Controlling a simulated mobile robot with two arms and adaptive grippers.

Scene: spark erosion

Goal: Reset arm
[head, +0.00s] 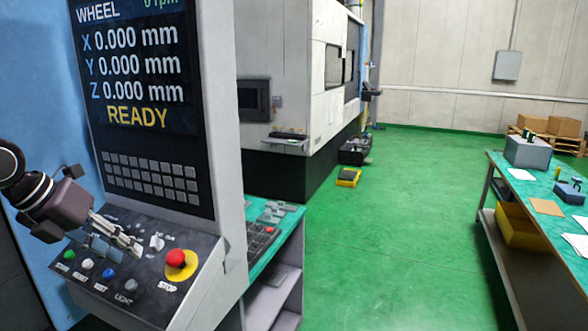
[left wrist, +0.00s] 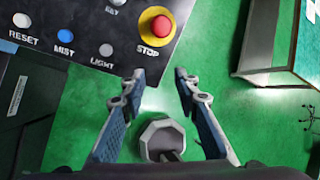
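My left gripper (head: 138,247) is over the button panel (head: 150,300) of the machine console in the head view. In the left wrist view its two fingers (left wrist: 159,74) stand apart with nothing held between their tips. The tips are near the panel's lower edge, below the red STOP button (left wrist: 157,26) on its yellow ring. The STOP button also shows in the head view (head: 177,258), to the right of the gripper. My right gripper is in neither view.
The console screen (head: 130,65) reads READY with X, Y and Z at 0.000 mm. A workbench (head: 505,200) with boxes stands at the right. A large white machine (head: 290,60) stands behind the console. The green floor (head: 390,230) between them is mostly clear.

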